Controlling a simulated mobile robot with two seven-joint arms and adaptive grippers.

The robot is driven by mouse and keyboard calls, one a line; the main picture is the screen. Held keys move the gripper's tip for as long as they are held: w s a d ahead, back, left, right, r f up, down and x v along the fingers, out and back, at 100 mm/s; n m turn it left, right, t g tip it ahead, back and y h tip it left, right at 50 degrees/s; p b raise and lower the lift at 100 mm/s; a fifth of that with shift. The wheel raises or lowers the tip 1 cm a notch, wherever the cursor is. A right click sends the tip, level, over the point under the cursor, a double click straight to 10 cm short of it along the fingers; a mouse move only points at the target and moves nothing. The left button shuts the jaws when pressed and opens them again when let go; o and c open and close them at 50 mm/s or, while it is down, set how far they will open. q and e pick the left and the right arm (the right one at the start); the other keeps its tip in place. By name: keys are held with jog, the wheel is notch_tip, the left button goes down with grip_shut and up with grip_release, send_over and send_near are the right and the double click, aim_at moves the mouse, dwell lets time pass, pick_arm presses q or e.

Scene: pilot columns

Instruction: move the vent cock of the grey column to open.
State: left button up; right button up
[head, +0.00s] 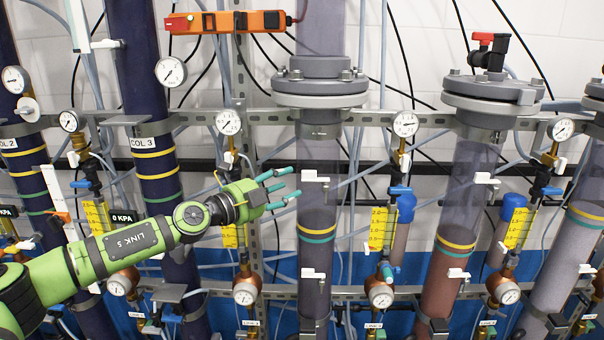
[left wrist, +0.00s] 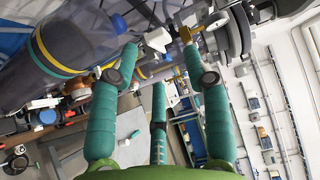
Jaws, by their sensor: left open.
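A clear column (head: 318,148) with a grey-purple filling, banded yellow and teal, stands mid-view in the head view; I take it for the grey column. White cocks sit on its front, an upper one (head: 315,177) and a lower one (head: 312,274). I cannot tell which cock is the vent. My left gripper (head: 289,186), with three teal fingers, is open and empty, just left of the upper white cock and apart from it. In the left wrist view a white cock (left wrist: 158,39) shows between the spread fingertips. My right gripper is not in view.
Dark blue columns (head: 150,190) stand at left and a red-brown-filled column (head: 450,255) at right, with a red-handled valve (head: 487,48) on top. Pressure gauges (head: 228,122), yellow scales (head: 383,228) and thin hoses crowd the gaps. A metal rail (head: 270,116) crosses behind.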

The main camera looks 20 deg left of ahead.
aim_at(305, 176)
pick_arm(q)
jog(key=x, duration=0.6)
jog(key=shift+c, duration=0.4)
jog(key=shift+a, duration=0.1)
grip_shut()
